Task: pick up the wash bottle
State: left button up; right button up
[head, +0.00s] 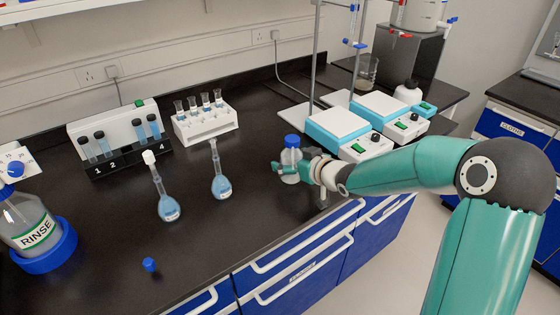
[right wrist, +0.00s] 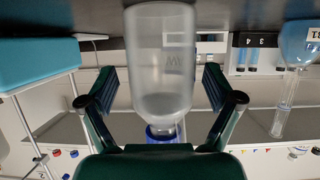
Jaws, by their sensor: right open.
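The wash bottle (head: 291,157) is a clear, translucent bottle with a blue cap, standing upright near the front edge of the black bench. My right gripper (head: 283,170) reaches it from the right, low on its body. In the right wrist view, which is upside down, the wash bottle (right wrist: 162,60) stands between the two spread fingers of my right gripper (right wrist: 160,88). A gap shows on each side, so the fingers look apart from it. Part of its lower body is hidden by the gripper in the head view. My left gripper is not in view.
Two flasks of blue liquid (head: 168,205) (head: 221,185) stand left of the bottle. Two white and teal hotplates (head: 338,122) (head: 380,107) stand behind my right arm. A RINSE bottle (head: 30,225) is at far left, and a small blue cap (head: 149,264) lies near the front edge.

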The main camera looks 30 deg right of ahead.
jog(key=shift+r, duration=0.1)
jog(key=c, duration=1)
jog(key=shift+o, duration=0.2)
jog(key=shift+r, duration=0.15)
